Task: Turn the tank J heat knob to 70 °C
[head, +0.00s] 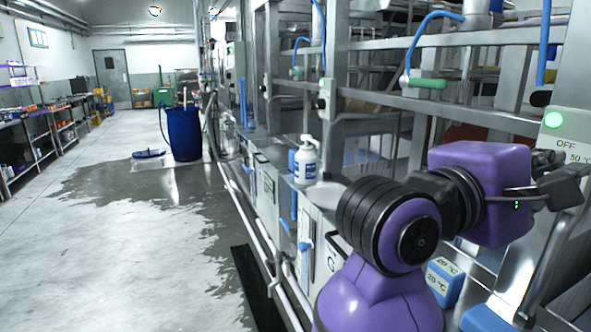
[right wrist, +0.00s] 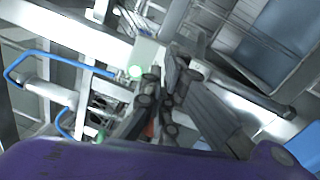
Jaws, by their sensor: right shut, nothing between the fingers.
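A pale control box (head: 565,140) with a lit green lamp (head: 553,120) is at the right edge of the head view. It carries the printed words "OFF" and "50 °C". I cannot make out a knob on it; my gripper covers its lower part. In the right wrist view the box (right wrist: 148,50) and green lamp (right wrist: 134,71) lie just beyond the fingers. My right gripper (head: 562,187) is shut and empty, in front of or close by the box; I cannot tell whether it touches. Its dark fingers also fill the middle of the wrist view (right wrist: 165,92). My left gripper is out of view.
A blue block (head: 445,282) marked "20 °C" sits below my right wrist. A white pump bottle (head: 306,160) stands on the machine's ledge. Steel frames and blue hoses (head: 430,35) surround the arm. A blue barrel (head: 184,134) stands by the wet floor; the left aisle is clear.

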